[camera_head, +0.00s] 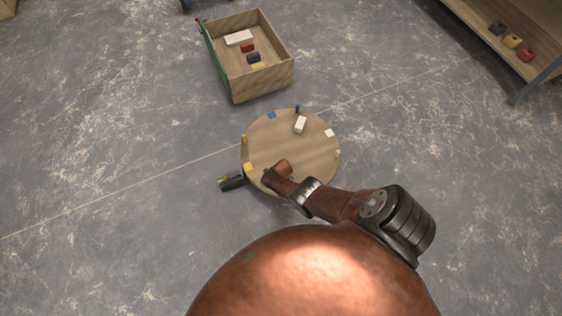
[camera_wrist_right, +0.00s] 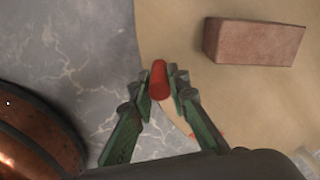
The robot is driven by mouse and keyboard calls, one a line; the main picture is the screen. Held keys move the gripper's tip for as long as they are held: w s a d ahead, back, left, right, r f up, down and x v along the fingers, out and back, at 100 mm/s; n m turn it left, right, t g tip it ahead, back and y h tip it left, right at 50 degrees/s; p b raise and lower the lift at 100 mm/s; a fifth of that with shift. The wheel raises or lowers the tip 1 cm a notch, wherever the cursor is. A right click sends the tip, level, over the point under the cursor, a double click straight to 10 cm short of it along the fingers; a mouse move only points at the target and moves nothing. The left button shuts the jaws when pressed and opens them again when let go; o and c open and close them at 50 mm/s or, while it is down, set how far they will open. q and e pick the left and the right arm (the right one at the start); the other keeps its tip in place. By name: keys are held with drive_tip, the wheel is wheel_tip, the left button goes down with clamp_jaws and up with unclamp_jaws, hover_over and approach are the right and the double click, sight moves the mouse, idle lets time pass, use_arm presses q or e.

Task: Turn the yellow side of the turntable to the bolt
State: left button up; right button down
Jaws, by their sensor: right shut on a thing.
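The round wooden turntable (camera_head: 310,165) lies on the floor, with coloured pegs and patches along its rim. A yellow patch (camera_head: 249,167) is at its lower left, close to a dark fitting (camera_head: 232,181) that looks like the bolt. A yellow peg (camera_head: 244,140) is at the left rim, a blue peg (camera_head: 297,108) at the far rim. In the right wrist view, my right gripper (camera_wrist_right: 160,82) is shut on a red peg (camera_wrist_right: 158,76) at the turntable's edge. My left gripper is not in view.
A brown block (camera_wrist_right: 253,42) and a white block (camera_head: 300,124) sit on the turntable. A wooden box (camera_head: 269,84) with several items stands just beyond it. A shelf (camera_head: 500,50) with small coloured things is at the upper right. The floor to the left is clear.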

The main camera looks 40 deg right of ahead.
drive_tip(key=shift+w+a, duration=0.1)
drive_tip(key=shift+a, duration=0.05)
drive_tip(key=shift+w, duration=0.1)
drive_tip(key=c, duration=1.8)
unclamp_jaws()
drive_tip(key=shift+c, duration=0.2)
drive_tip(key=shift+w+a+r, duration=0.2)
drive_tip(key=shift+a+r, duration=0.2)
drive_tip(key=shift+a, duration=0.15)
drive_tip(key=r, duration=0.7)
drive_tip(key=d+r, duration=0.1)
drive_tip(key=r, duration=0.3)
drive_tip(key=shift+s+r, duration=0.1)
drive_tip(key=shift+s, duration=0.15)
